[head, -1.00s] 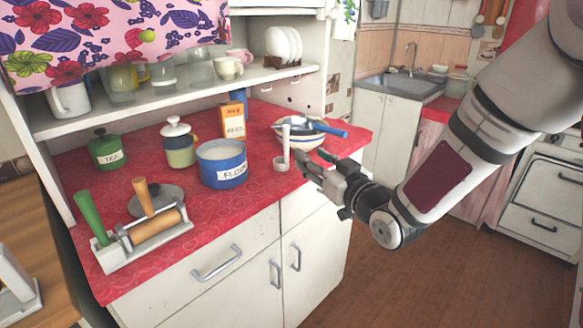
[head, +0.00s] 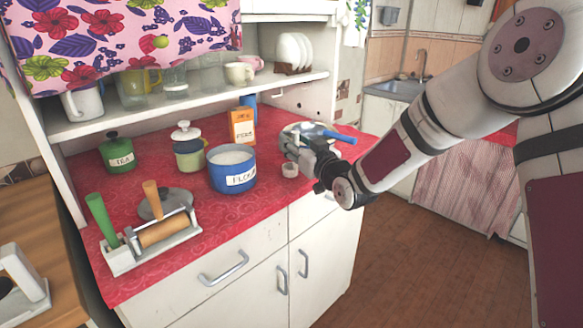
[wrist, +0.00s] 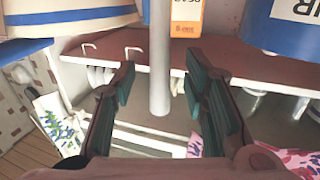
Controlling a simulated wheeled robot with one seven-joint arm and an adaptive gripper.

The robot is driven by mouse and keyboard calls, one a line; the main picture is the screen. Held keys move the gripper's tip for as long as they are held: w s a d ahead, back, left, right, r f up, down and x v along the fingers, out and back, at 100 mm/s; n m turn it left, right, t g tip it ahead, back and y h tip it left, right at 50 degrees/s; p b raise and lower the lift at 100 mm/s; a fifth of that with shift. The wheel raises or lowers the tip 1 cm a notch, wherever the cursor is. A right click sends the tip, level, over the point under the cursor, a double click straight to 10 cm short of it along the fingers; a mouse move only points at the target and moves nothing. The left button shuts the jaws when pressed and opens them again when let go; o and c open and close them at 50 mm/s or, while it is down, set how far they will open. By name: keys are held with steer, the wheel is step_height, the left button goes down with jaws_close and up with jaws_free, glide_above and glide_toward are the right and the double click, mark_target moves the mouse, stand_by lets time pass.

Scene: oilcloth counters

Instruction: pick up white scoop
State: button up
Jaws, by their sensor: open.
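The white scoop (head: 290,170) stands on the red counter just right of the blue flour tin (head: 232,170). In the head view its small cup shows below my gripper (head: 298,148), and most of its handle is hidden behind the fingers. In the wrist view the scoop's pale handle (wrist: 159,90) runs between the two fingers of my gripper (wrist: 159,68). The gripper is open, with a visible gap on each side of the handle.
A striped bowl (wrist: 70,18) with a blue-handled pan (head: 340,137) on it is close behind my gripper. An orange box (head: 242,127) and a lidded jar (head: 189,150) stand behind the flour tin. The counter's front right is clear.

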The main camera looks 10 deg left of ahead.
mark_target(296, 132)
steer(key=shift+w+a, duration=0.15)
jaws_close()
steer(key=shift+r, duration=0.5)
steer(key=r, duration=0.2)
steer(key=shift+s+d+r, duration=0.2)
steer(key=shift+s+r, duration=0.05)
steer(key=shift+r, duration=0.15)
steer(key=s+a+r+v, duration=0.1)
steer(key=a+v, duration=0.1)
steer(key=v, duration=1.3)
steer(key=shift+s+r, duration=0.2)
steer(key=shift+s, duration=0.2)
